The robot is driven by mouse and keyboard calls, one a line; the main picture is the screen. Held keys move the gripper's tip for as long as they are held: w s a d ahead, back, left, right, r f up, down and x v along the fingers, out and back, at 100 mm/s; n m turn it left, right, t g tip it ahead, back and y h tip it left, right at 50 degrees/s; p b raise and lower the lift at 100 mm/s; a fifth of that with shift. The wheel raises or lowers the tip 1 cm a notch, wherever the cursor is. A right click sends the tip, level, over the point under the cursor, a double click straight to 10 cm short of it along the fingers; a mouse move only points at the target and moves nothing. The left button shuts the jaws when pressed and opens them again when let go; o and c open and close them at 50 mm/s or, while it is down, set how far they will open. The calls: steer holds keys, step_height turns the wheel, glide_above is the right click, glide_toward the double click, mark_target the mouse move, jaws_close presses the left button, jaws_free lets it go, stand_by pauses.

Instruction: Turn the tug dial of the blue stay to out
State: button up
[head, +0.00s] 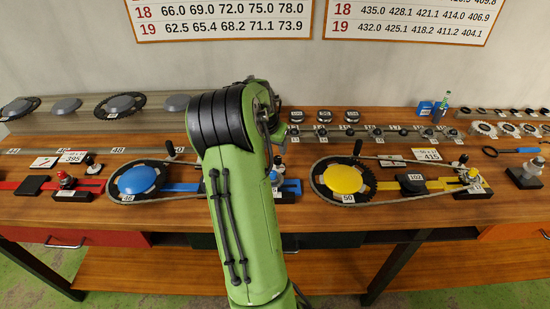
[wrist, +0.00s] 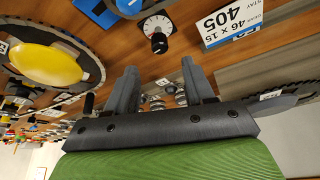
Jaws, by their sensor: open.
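The blue stay (head: 180,188) lies on the bench with a blue disc (head: 137,180) and chainring at its left end; my arm hides part of its right side. In the wrist view a dial (wrist: 158,43) with a black knob on a white marked face stands beside the card reading 405 (wrist: 236,17). A blue part (wrist: 88,12) lies to its left. I cannot read the dial's setting. My gripper (wrist: 163,82) is open and empty, its two fingers apart and the dial beyond them, not touched. In the head view my arm hides the gripper.
The yellow stay (head: 392,186), with a yellow disc (head: 342,178) and chain, lies to the right. A red stay (head: 88,185) lies to the left. A back shelf (head: 345,131) holds several small parts. Bare wood (head: 210,214) runs along the front edge.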

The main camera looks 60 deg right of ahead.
mark_target(278, 158)
steer(key=x, duration=0.7)
steer(key=shift+d+f, duration=0.2)
steer(key=shift+f, duration=0.15)
jaws_close()
